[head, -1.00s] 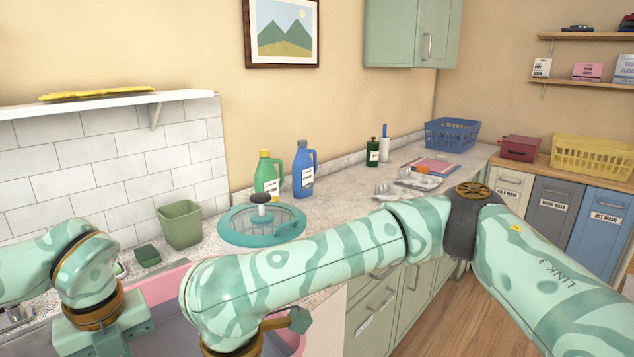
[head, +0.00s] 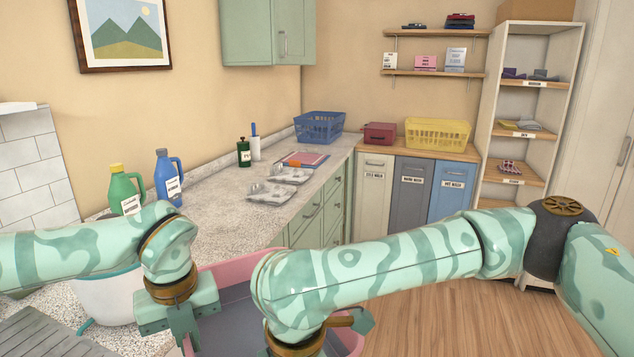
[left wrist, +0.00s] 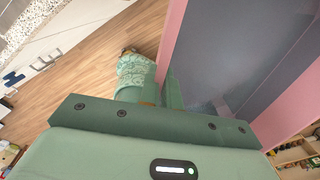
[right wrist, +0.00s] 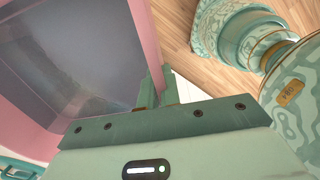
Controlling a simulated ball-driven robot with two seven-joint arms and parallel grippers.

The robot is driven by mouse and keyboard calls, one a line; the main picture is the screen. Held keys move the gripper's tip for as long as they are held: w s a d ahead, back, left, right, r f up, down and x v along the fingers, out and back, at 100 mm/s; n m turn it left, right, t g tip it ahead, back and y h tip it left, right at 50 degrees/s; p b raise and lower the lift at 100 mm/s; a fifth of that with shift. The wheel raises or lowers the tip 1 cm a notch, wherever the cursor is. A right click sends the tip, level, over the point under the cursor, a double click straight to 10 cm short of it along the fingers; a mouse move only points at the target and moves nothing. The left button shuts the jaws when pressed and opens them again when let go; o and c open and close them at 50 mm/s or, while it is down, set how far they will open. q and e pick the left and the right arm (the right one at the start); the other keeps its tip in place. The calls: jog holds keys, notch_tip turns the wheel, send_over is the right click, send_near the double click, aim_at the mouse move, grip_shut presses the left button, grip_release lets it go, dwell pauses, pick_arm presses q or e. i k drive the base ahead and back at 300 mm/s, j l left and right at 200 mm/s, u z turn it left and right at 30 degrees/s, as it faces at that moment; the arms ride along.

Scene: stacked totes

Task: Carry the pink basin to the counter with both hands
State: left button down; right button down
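The pink basin (head: 240,264) with a grey inside is in front of me, low in the head view, partly hidden by my arms. My left gripper (head: 188,338) is at its left side; in the left wrist view the fingers (left wrist: 160,92) are shut on the pink wall (left wrist: 177,30). My right gripper (right wrist: 157,92) is shut on the opposite wall (right wrist: 146,40) in the right wrist view; the head view hides its fingertips. The speckled counter (head: 222,222) runs from the left to the back corner, beyond the basin.
Green (head: 124,190) and blue (head: 169,178) bottles stand on the counter at the left. Clear trays (head: 272,191), a pink folder (head: 302,159) and a blue basket (head: 319,127) are farther back. Counter between bottles and trays is clear. Open wooden floor (head: 430,315) lies at the right.

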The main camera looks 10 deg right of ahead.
aim_at(213, 232)
jog(key=i+l+z, duration=0.1)
jog(key=z, duration=0.9)
jog(key=i, duration=1)
jog(key=i+u, duration=0.4)
jog(key=i+l+u, duration=0.15)
jog(key=i+u, duration=0.2)
jog(key=i, duration=0.15)
jog(key=i+u, duration=0.1)
jog(key=u, duration=0.3)
jog(key=i+u, duration=0.1)
jog(key=u, duration=0.3)
jog(key=i+u, duration=0.1)
jog(key=u, duration=0.3)
jog(key=i+j+u, duration=0.1)
jog(key=i+u, duration=0.3)
jog(key=k, duration=0.1)
